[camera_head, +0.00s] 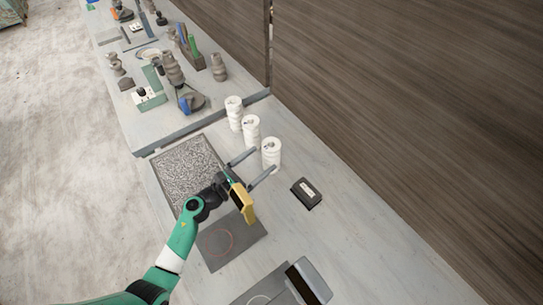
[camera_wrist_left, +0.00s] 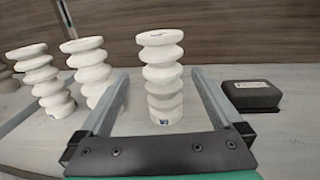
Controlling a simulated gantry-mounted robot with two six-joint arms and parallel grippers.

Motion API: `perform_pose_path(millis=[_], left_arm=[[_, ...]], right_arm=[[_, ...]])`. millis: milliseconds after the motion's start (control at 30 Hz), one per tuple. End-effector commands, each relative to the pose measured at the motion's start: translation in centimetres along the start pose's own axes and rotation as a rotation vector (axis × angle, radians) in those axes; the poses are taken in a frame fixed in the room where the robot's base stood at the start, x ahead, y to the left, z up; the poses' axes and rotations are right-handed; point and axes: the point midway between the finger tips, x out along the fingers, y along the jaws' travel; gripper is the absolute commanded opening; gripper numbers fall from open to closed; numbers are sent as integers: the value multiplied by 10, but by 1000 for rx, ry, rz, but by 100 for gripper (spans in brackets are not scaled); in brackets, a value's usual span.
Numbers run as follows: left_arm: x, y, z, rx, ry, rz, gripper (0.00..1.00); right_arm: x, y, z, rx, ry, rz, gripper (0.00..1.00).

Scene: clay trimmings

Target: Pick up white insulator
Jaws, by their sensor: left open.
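Three white ribbed insulators stand upright in a row on the grey workbench. The nearest insulator (camera_head: 271,153) also shows in the left wrist view (camera_wrist_left: 162,77), centred beyond and between my open fingers, with no visible contact. The middle insulator (camera_head: 251,132) shows in the wrist view (camera_wrist_left: 89,68) to the left, partly behind the left finger. The far insulator (camera_head: 234,113) is at the wrist view's left side (camera_wrist_left: 40,80). My left gripper (camera_head: 259,167) is open and empty, its fingers pointing toward the nearest insulator. My right gripper is not in view.
A black box (camera_head: 306,193) lies right of the nearest insulator, also in the wrist view (camera_wrist_left: 252,96). A speckled tray (camera_head: 176,165) and a dark mat (camera_head: 229,244) lie left. A brown wall stands behind. Another bench section (camera_head: 150,125) holds grey insulators and tools.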

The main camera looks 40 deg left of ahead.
Motion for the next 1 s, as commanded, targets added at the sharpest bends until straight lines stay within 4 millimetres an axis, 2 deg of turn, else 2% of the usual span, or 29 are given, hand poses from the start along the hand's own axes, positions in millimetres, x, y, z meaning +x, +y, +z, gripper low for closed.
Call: perform_pose_path(millis=[67, 233, 333, 600, 1000], left_arm=[[4, -1, -2, 0, -1, -1, 100], [33, -4, -11, 2, -2, -4, 100], [47, -3, -8, 1, -1, -2, 100], [52, -3, -7, 0, 0, 0, 100], [51, -3, -7, 0, 0, 0, 28]], right_arm=[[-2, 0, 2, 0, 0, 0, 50], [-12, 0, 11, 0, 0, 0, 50], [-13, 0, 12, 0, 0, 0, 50], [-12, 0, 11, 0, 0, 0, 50], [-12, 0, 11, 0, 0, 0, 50]])
